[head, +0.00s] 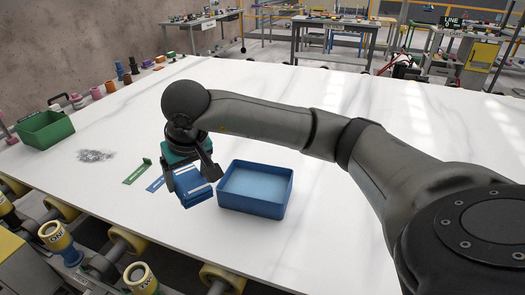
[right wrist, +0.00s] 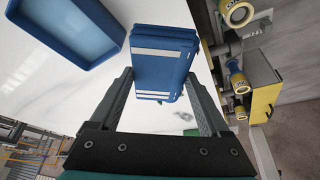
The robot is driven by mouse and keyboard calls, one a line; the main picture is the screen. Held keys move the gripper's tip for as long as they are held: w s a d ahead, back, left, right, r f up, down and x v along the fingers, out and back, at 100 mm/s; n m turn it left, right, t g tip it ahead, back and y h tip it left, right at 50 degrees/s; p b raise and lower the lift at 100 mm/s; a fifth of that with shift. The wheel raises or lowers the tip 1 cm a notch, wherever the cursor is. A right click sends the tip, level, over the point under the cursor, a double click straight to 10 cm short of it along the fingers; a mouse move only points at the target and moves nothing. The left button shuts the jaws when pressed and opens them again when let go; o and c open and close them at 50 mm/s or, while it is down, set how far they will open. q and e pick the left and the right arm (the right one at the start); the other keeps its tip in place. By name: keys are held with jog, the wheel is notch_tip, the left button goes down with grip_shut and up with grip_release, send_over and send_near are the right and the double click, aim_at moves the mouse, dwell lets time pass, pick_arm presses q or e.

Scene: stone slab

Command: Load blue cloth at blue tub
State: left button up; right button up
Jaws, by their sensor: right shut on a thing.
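The blue cloth (head: 194,190) looks like a folded blue stack with white stripes. My right gripper (head: 190,180) is shut on it, with one finger on each side. In the right wrist view the cloth (right wrist: 165,60) sits between the fingertips (right wrist: 158,72). The blue tub (head: 250,208) stands on the slab just right of the cloth; its visible inside looks empty. The tub also shows at the upper left of the right wrist view (right wrist: 107,18). The cloth is beside the tub, not over it; its exact height above the slab is hard to tell. My left gripper is not in view.
A green tub (head: 45,131) stands at the slab's left edge. A grey patch of bits (head: 96,156), a green label strip (head: 137,172) and a blue strip (head: 155,185) lie between. Rollers (head: 128,240) line the front edge. The white slab (head: 330,95) is clear behind my arm.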

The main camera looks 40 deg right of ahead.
jog(key=w+d+f+m+h+p, duration=0.1)
jog(key=d+f, duration=0.3)
jog(key=d, duration=0.6)
jog(key=w+d+f+m+p, duration=0.15)
jog(key=d+f, duration=0.25)
jog(key=d, duration=0.7)
jog(key=shift+s+a+f+b, duration=0.1)
jog(key=shift+s+f+b, duration=0.1)
jog(key=shift+f+b, duration=1.05)
jog(key=shift+s+a+f+b, duration=0.15)
jog(key=shift+f+b, duration=0.65)
jog(key=shift+f, duration=0.8)
jog(key=shift+f+b, duration=0.6)
jog(key=shift+r, duration=0.15)
notch_tip(320, 180, up, 7)
jog(key=p, duration=0.4)
jog(key=shift+p, duration=0.35)
